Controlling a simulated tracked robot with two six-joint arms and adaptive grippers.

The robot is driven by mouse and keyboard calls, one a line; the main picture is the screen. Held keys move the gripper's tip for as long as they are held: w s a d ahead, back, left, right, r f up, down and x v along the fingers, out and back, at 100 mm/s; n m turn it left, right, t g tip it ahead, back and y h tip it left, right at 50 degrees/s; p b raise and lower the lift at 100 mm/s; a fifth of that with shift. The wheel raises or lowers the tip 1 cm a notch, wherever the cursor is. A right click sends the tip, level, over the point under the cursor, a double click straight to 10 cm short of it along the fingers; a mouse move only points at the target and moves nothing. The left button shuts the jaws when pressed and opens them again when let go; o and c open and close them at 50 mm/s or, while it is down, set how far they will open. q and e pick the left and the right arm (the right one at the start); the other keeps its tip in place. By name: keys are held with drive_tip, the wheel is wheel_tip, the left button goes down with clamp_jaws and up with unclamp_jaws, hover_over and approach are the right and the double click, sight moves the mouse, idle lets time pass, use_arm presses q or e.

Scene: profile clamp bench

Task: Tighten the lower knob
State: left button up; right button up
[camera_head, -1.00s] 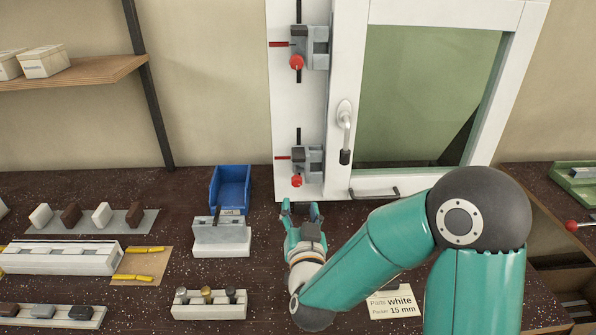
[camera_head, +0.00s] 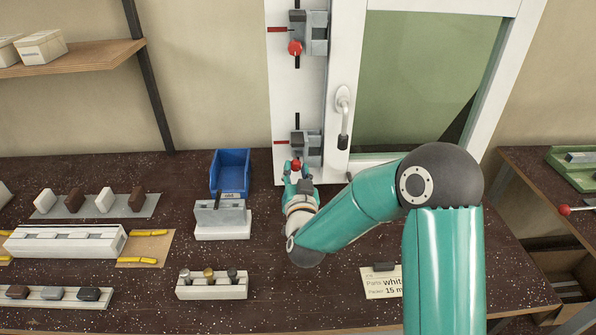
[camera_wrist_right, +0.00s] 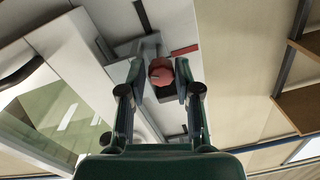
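The lower clamp (camera_head: 306,145) is a grey block with a red knob (camera_head: 296,165) below it, on the white frame. My right gripper (camera_head: 297,174) is at this lower knob, with its fingers pointing up to it. In the right wrist view the red knob (camera_wrist_right: 160,72) lies between the two fingertips of my right gripper (camera_wrist_right: 159,80). The fingers look open around it, with narrow gaps; firm contact cannot be made out. The upper clamp (camera_head: 309,32) has its own red knob (camera_head: 295,48), clear of the gripper. My left gripper is out of view.
A blue bin (camera_head: 230,173) and a grey-white fixture (camera_head: 222,219) stand left of my right gripper. A holder with several pegs (camera_head: 212,285) is nearer the front. The window handle (camera_head: 343,118) juts out right of the clamps. A paper label (camera_head: 381,284) lies at front right.

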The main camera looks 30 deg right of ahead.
clamp_jaws()
drive_tip(key=shift+f+n+b, duration=0.2)
drive_tip(key=shift+n+b, duration=0.5)
drive_tip(key=shift+b, duration=0.5)
drive_tip(key=shift+r+n, duration=0.2)
drive_tip(key=shift+n, duration=0.1)
drive_tip(key=o, duration=0.6)
unclamp_jaws()
drive_tip(key=shift+c, duration=0.2)
drive_tip(key=shift+s, duration=0.15)
